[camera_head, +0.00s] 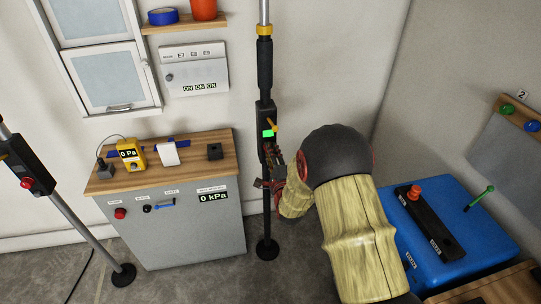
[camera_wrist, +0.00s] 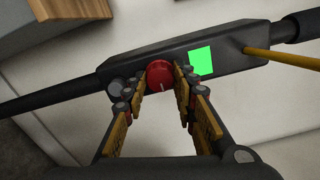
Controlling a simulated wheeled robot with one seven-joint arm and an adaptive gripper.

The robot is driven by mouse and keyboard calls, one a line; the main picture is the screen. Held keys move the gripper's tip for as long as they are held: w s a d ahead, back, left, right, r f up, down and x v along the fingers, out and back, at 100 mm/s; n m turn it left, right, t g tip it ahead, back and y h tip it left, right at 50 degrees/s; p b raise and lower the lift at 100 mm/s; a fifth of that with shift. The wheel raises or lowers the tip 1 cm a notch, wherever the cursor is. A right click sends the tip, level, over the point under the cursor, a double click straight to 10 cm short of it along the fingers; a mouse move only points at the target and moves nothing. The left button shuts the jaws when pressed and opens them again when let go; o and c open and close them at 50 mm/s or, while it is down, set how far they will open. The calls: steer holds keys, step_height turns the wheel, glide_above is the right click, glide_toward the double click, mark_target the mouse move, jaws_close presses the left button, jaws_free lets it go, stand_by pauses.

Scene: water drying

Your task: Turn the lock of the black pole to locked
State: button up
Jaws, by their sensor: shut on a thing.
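The black pole (camera_head: 265,72) stands upright near the middle of the head view, with a round foot on the floor. Its lock box has a lit green screen (camera_head: 268,133), which also shows in the wrist view (camera_wrist: 201,61). A yellow lever (camera_wrist: 270,53) sticks out of the box. My gripper (camera_wrist: 156,86) is shut on this knob, one finger on each side. In the head view my gripper (camera_head: 272,182) is at the pole and hides the knob.
A wood-topped grey cabinet (camera_head: 195,225) with a yellow gauge (camera_head: 130,154) stands left of the pole. A second pole (camera_head: 75,222) leans at the far left. A blue box (camera_head: 480,240) stands right of my arm. A wall panel (camera_head: 193,72) hangs behind.

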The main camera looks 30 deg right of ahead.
stand_by(0.4)
steer(key=o, duration=1.1)
steer(key=shift+o, duration=0.3)
steer(key=shift+s, duration=0.1)
steer(key=v, duration=1.1)
steer(key=shift+s, duration=0.4)
steer(key=shift+a, duration=0.1)
